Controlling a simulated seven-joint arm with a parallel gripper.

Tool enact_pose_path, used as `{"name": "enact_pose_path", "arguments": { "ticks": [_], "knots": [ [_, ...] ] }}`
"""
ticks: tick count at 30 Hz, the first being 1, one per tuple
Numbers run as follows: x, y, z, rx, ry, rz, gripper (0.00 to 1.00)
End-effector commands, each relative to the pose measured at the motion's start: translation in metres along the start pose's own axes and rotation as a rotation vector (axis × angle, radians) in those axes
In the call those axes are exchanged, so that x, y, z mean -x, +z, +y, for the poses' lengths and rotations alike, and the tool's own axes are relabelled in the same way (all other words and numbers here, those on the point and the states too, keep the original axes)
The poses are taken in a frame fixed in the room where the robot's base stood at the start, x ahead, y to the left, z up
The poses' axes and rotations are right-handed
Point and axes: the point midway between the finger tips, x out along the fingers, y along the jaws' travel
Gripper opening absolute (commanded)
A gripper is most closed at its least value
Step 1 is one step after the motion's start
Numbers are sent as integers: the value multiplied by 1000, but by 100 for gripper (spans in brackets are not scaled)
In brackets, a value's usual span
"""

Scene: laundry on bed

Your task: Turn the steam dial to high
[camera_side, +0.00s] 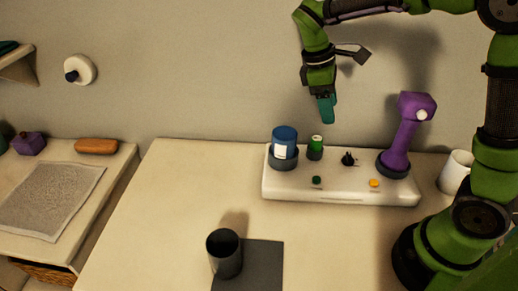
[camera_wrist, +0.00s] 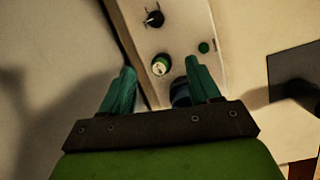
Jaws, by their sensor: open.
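A white console (camera_side: 330,189) lies at the back of the table. A small black pointer knob (camera_side: 348,159), which looks like the steam dial, stands on its top right of the middle. It also shows at the top of the wrist view (camera_wrist: 154,19); I cannot read any markings around it. My gripper (camera_side: 327,115), with teal fingers, is open and empty above the console, up and left of the knob in the side view. In the wrist view the green cylinder with a pale top (camera_wrist: 161,65) appears between the fingertips, and the knob lies beyond them.
A blue canister (camera_side: 284,142) stands at the console's left, a purple upright device (camera_side: 401,140) at its right. A green button (camera_side: 317,180) and a yellow button (camera_side: 374,183) sit in front. A white mug (camera_side: 455,172) and a dark cup (camera_side: 224,254) stand nearby.

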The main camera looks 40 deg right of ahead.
Motion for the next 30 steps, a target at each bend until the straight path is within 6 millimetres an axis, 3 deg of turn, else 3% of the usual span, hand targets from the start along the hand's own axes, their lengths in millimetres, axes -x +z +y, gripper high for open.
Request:
{"name": "enact_pose_path", "arguments": {
  "ticks": [5,11,17,30],
  "knots": [
    [15,8,9,154,4,-73,62],
    [8,12,6,211,-15,-88,62],
    [-26,16,6,209,-17,-90,62],
    [-120,24,5,210,-17,-88,62]
  ]
}}
